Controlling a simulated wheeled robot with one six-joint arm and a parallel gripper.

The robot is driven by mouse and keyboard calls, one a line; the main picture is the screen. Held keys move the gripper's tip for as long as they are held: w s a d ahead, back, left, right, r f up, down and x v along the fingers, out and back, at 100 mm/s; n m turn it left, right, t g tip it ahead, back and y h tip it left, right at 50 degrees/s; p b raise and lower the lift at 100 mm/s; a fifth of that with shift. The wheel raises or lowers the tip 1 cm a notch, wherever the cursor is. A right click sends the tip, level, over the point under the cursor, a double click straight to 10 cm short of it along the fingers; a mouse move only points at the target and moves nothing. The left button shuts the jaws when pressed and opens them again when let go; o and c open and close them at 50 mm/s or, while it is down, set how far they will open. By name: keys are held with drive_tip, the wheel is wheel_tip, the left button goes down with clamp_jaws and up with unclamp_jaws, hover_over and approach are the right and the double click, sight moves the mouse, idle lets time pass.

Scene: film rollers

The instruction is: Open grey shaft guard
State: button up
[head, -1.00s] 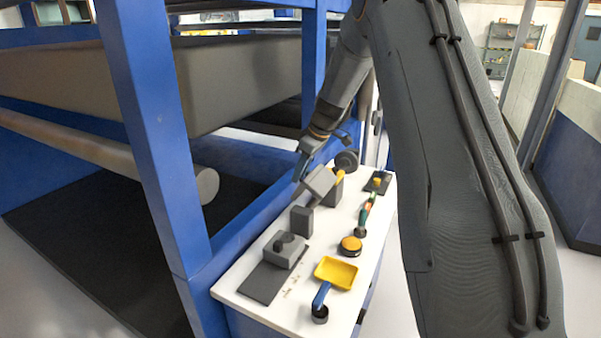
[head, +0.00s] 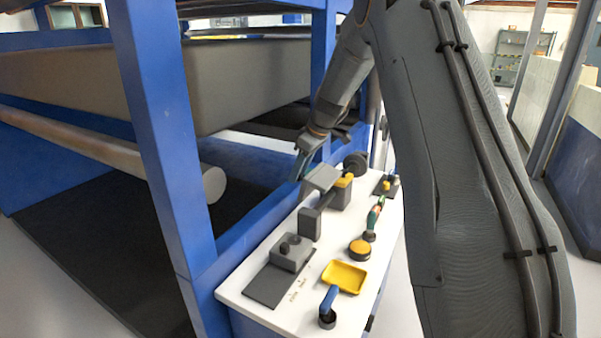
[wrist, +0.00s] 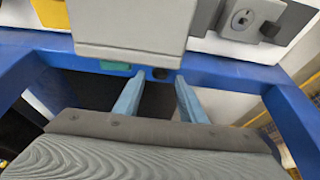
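The grey shaft guard (head: 320,178) is a boxy cover over the shaft stand on the white bench, with its top face nearly level. In the wrist view, a flat grey panel that looks like the guard (wrist: 130,28) fills the upper middle. My gripper (head: 299,176) is at the guard's left side in the head view. In the wrist view my gripper's two pale blue fingers (wrist: 158,77) are apart, with nothing seen between them. The fingertips are close to the panel's lower edge; I cannot tell if they touch it.
The white bench top (head: 262,312) also carries a grey block with a knob (head: 291,251), a yellow tray (head: 344,277), a blue-handled tool (head: 328,303), a yellow round button (head: 360,248) and a green-and-red tool (head: 375,215). A blue frame post (head: 160,140) stands left of the bench.

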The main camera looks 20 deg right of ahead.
drive_tip(key=shift+d, duration=0.15)
drive_tip(key=shift+s+d+r, duration=0.1)
drive_tip(key=shift+d+r, duration=0.05)
drive_tip(key=shift+r, duration=0.25)
drive_tip(key=b+v, duration=0.2)
drive_tip(key=v, duration=0.5)
drive_tip(key=shift+f, duration=0.1)
drive_tip(key=s+a+f+m+g+h, duration=0.1)
drive_tip(key=s+a+f+m, duration=0.1)
drive_tip(key=s, duration=1)
drive_tip(key=s+a+f+m+h, duration=0.1)
drive_tip(key=s+a+f+m, duration=0.2)
drive_tip(key=s, duration=0.9)
drive_tip(key=s+a+f+m+g+h, duration=0.1)
drive_tip(key=s+a+f+m, duration=0.1)
drive_tip(key=s+f, duration=0.5)
drive_tip(key=shift+s+a+f+m+g, duration=0.15)
drive_tip(key=shift+s+m, duration=0.15)
drive_tip(key=shift+s, duration=0.7)
drive_tip(key=shift+s+a+f+m+g, duration=0.1)
drive_tip(key=shift+s+m, duration=0.2)
drive_tip(key=shift+s, duration=0.65)
drive_tip(key=shift+s+a+f+m+g, duration=0.15)
drive_tip(key=shift+s+m, duration=0.15)
drive_tip(key=shift+s, duration=0.9)
